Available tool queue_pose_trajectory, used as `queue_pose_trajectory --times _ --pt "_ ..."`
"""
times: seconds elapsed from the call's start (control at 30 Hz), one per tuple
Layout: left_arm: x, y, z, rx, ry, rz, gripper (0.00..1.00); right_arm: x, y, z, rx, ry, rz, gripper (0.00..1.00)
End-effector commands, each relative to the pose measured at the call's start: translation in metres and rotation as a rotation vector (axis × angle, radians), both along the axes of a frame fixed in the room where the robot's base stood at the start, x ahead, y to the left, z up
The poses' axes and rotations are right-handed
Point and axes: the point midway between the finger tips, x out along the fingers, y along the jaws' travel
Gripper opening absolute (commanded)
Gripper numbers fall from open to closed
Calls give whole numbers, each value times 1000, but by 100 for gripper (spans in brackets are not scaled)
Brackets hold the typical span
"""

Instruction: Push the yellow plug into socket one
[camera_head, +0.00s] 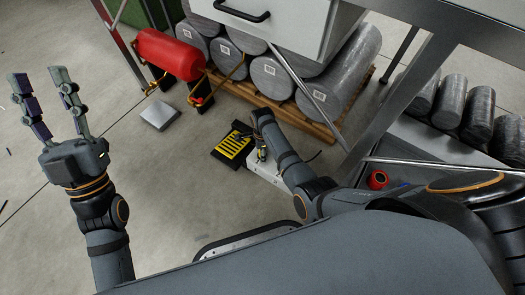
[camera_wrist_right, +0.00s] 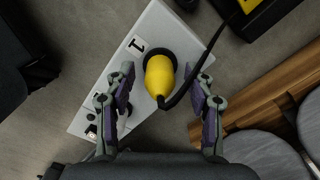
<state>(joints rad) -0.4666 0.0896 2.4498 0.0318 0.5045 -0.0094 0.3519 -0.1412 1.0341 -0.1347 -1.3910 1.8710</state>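The yellow plug (camera_wrist_right: 159,74) with its black cable stands at a dark round socket beside a label that reads like a one, on the white socket strip (camera_wrist_right: 150,22). How deep it sits cannot be told. In the head view the strip (camera_head: 268,182) lies on the floor, partly hidden by my right arm. My right gripper (camera_wrist_right: 164,78) is open, with one finger on each side of the plug and a gap to both. My left gripper (camera_head: 42,82) is open and empty, raised at the left.
A black box with yellow stripes (camera_head: 233,148) lies beside the strip. A red tank (camera_head: 170,53) and grey cylinders (camera_head: 270,77) on a wooden pallet (camera_head: 300,121) stand behind. A small grey box (camera_head: 159,115) is on the floor. The floor at left is mostly clear.

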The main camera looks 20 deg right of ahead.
Motion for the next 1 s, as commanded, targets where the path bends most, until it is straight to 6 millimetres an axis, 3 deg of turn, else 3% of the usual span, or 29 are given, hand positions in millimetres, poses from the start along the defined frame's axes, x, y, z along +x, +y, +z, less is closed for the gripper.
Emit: queue_pose_trajectory --times 0.27,0.37,0.7,0.83,1.0 --pt "0 0 0 0 0 0 40 1 0 5 1 -2 0 54" --pt "0 0 0 0 0 0 40 1 0 21 1 -2 -1 54" --pt "0 0 0 0 0 0 40 1 0 99 1 -2 -1 54" --pt "0 0 0 0 0 0 40 1 0 115 0 -2 0 54" --pt "0 0 0 0 0 0 40 0 0 120 -1 0 0 54"
